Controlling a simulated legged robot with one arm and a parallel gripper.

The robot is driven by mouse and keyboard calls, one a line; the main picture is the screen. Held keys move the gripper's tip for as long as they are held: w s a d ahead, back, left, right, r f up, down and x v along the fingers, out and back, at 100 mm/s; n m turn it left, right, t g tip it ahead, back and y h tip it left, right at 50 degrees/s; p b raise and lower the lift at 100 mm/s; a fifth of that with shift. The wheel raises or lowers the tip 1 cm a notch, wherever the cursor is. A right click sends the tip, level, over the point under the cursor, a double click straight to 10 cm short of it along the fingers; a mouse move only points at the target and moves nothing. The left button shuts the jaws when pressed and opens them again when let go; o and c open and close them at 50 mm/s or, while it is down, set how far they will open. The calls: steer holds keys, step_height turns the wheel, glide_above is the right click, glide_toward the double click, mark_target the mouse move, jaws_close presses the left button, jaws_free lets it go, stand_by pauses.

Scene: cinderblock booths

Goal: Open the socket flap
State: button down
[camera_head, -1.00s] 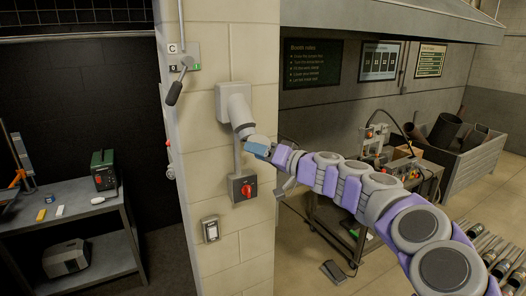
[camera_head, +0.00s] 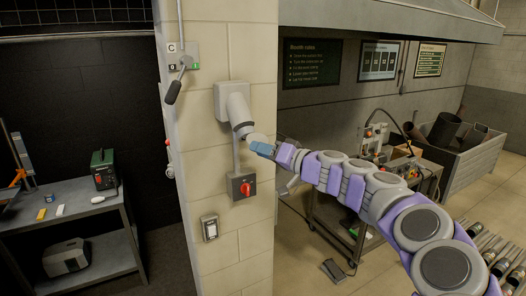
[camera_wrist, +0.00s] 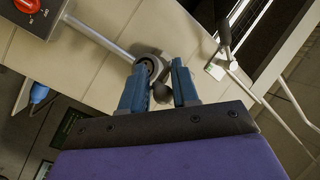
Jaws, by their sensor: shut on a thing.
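The socket (camera_head: 237,104) is a grey angled cylinder on a wall plate, with a pale round flap (camera_head: 256,137) at its lower end. My gripper (camera_head: 262,148) is at the flap's lower edge, its blue fingers pointing at the socket. In the wrist view, my gripper (camera_wrist: 161,88) has a finger on each side of a small dark rounded knob (camera_wrist: 162,93), and is shut on it. The round socket end (camera_wrist: 150,66) shows just beyond the fingers. I cannot tell how far the flap is swung from the socket mouth.
A red rotary switch (camera_head: 243,186) is on the wall below the socket, joined by a conduit. A lever switch (camera_head: 180,75) is at upper left and a small wall box (camera_head: 209,227) lower down. A cart (camera_head: 350,215) stands right of the wall.

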steer(key=b, duration=0.3)
steer(key=shift+w+d+f+y, duration=0.1)
steer(key=shift+d+f+y, duration=0.1)
steer(key=shift+y, duration=0.1)
steer(key=shift+a+b, duration=0.1)
steer(key=shift+b, duration=0.65)
steer(key=shift+r, duration=0.15)
steer(key=shift+a, duration=0.1)
